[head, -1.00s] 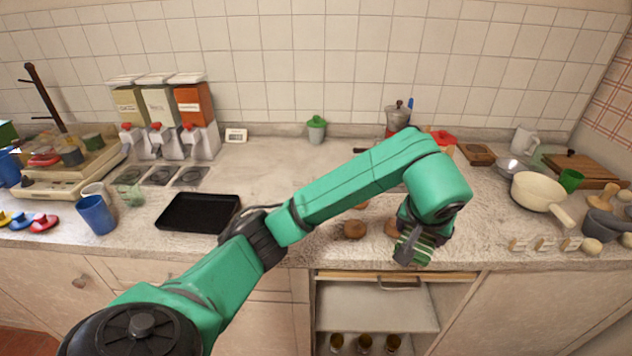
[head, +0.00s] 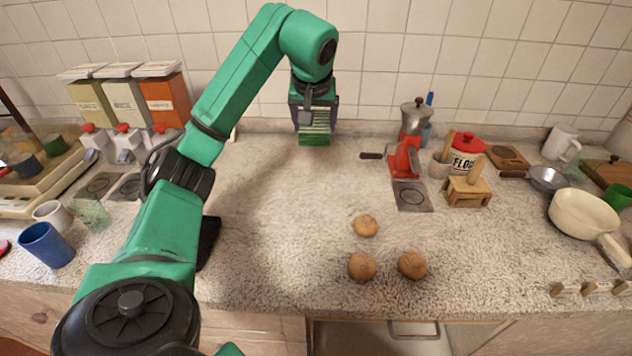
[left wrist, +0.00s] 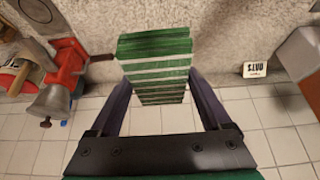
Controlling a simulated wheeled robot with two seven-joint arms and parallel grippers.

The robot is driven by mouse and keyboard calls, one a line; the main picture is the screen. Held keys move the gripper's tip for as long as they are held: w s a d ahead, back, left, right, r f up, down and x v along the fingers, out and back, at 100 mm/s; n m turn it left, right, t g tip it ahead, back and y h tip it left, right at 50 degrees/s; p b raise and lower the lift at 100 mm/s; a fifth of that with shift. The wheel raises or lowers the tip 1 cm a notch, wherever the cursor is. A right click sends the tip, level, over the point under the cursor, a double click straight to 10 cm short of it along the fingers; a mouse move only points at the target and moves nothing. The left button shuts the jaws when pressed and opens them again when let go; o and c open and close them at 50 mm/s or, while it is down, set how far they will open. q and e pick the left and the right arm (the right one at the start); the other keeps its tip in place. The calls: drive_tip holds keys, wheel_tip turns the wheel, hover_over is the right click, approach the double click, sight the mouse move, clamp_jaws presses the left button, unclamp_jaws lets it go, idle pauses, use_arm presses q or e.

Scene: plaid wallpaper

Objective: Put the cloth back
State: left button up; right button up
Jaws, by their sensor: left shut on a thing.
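The cloth (head: 314,139) is a folded, green-and-white striped stack near the back of the counter. My left gripper (head: 314,112) points down from above and is shut on it. In the left wrist view the cloth (left wrist: 155,48) sticks out between the two dark fingers, with the gripper (left wrist: 157,82) around its near part. I cannot tell whether its lower edge touches the counter. My right gripper is not in view.
Three round brown items (head: 362,266) lie near the counter's front edge. A red grinder (head: 405,160) and wooden stand (head: 467,191) stand right of the gripper. Dispensers (head: 128,105) stand left. The counter between the round items and the gripper is clear. A small white block (left wrist: 255,69) is near the wall.

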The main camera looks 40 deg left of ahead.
sight(314, 144)
use_arm(q)
drive_tip(key=f, duration=0.1)
drive_tip(key=s+d+f, duration=0.1)
drive_tip(key=f, duration=0.1)
drive_tip(key=s+f+b, duration=0.1)
drive_tip(key=shift+s+d+f, duration=0.1)
drive_tip(key=shift+d+f, duration=0.3)
drive_tip(key=f, duration=0.8)
drive_tip(key=shift+w+a, duration=0.3)
drive_tip(key=shift+w, duration=0.05)
wheel_tip(314, 144, down, 4)
drive_tip(key=shift+d+r, duration=0.1)
drive_tip(key=shift+s+f, duration=0.1)
drive_tip(key=shift+f, duration=0.3)
drive_tip(key=o, duration=1)
drive_tip(key=shift+f, duration=0.1)
drive_tip(key=shift+r, duration=0.2)
drive_tip(key=v, duration=1.1)
drive_tip(key=shift+s+d+r, duration=0.2)
drive_tip(key=shift+r, duration=0.05)
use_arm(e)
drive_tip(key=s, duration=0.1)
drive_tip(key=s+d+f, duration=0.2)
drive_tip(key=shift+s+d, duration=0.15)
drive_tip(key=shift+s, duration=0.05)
